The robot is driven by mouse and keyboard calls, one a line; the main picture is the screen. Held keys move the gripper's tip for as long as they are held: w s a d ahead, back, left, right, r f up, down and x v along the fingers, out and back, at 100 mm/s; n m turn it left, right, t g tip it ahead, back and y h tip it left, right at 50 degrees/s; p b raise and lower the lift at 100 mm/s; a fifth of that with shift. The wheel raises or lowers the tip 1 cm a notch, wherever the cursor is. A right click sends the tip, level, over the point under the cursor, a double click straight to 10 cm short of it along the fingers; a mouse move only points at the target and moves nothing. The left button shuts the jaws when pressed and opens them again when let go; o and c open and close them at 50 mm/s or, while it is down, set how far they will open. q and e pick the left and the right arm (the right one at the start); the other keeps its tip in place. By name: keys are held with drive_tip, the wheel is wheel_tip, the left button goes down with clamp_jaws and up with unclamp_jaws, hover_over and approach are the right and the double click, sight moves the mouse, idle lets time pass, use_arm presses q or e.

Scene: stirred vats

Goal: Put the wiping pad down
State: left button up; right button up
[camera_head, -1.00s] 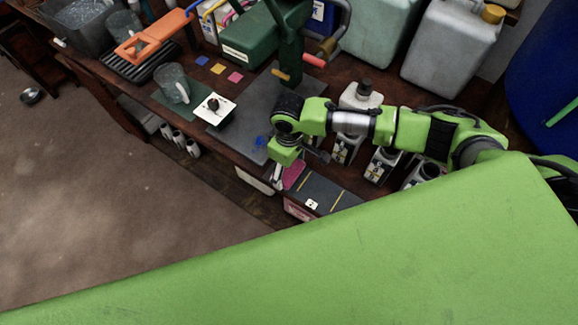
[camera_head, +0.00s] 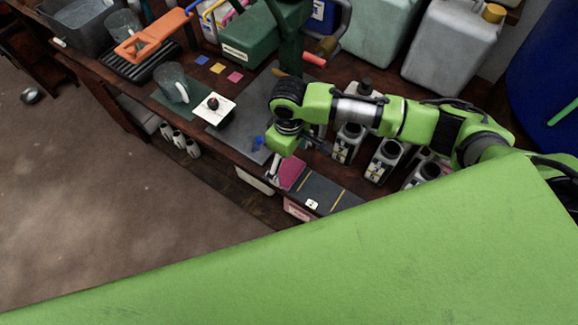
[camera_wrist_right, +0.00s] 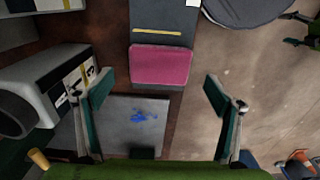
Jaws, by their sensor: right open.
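The wiping pad (camera_head: 292,173) is a flat pink rectangle. It lies at the left end of a dark grey strip with yellow lines (camera_head: 322,192), near the bench's front edge. In the right wrist view the pad (camera_wrist_right: 160,65) lies flat, beyond the fingertips and centred between them. My right gripper (camera_wrist_right: 158,92) is open, with its two dark green fingers wide apart and nothing between them. In the head view the gripper (camera_head: 275,172) is above and beside the pad's left end, partly hidden by my wrist. My left gripper is not in view.
A grey mat (camera_wrist_right: 135,124) with a blue smear lies close to the pad. Several white bottles with black caps (camera_head: 384,160) stand behind the strip.

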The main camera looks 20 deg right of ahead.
sight(289, 170)
wheel_tip(289, 170, up, 8)
drive_tip(key=shift+f, duration=0.1)
idle(0.6)
